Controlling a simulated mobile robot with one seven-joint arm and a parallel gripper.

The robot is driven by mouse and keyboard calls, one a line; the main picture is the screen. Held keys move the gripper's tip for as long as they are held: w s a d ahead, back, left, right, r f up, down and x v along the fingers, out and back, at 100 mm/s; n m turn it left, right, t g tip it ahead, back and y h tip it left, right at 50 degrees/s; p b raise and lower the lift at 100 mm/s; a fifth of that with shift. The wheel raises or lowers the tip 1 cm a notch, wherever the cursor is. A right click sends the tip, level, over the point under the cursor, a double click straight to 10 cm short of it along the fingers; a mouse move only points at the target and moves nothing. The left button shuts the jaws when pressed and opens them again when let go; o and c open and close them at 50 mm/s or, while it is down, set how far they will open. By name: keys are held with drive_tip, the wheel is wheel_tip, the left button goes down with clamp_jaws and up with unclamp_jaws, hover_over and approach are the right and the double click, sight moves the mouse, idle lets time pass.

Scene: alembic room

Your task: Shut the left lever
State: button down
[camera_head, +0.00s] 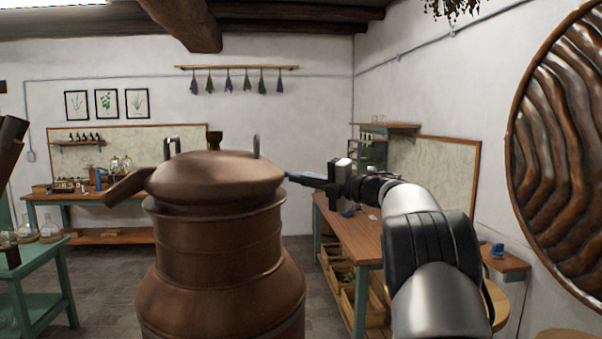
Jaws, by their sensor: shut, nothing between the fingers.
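A large copper still (222,240) with a domed lid (215,172) stands in front of me. A grey metal lever (172,146), bent like a hook, stands up behind the lid's left side. A second grey lever (256,146) stands upright at the lid's right side. The lid hides the lower parts of both levers. My gripper (288,175) reaches in from the right and points left, its tip close to the lid's right edge. It is shut and empty. I cannot tell whether the tip touches the still.
A wooden workbench (352,232) stands right of the still under my arm. A back bench (115,197) holds small glassware. A green table (38,276) with flasks is at left. A big copper disc (560,150) is at right. Grey floor is open between the benches.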

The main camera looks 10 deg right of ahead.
drive_tip(key=shift+w+a+r+n+g+y+p, duration=0.3)
drive_tip(key=shift+r+n+g+y, duration=0.1)
drive_tip(key=shift+r+g+y, duration=0.15)
drive_tip(key=b+v, duration=0.4)
drive_tip(key=v, duration=1.4)
drive_tip(key=shift+f+b, duration=0.3)
drive_tip(key=shift+d, duration=0.15)
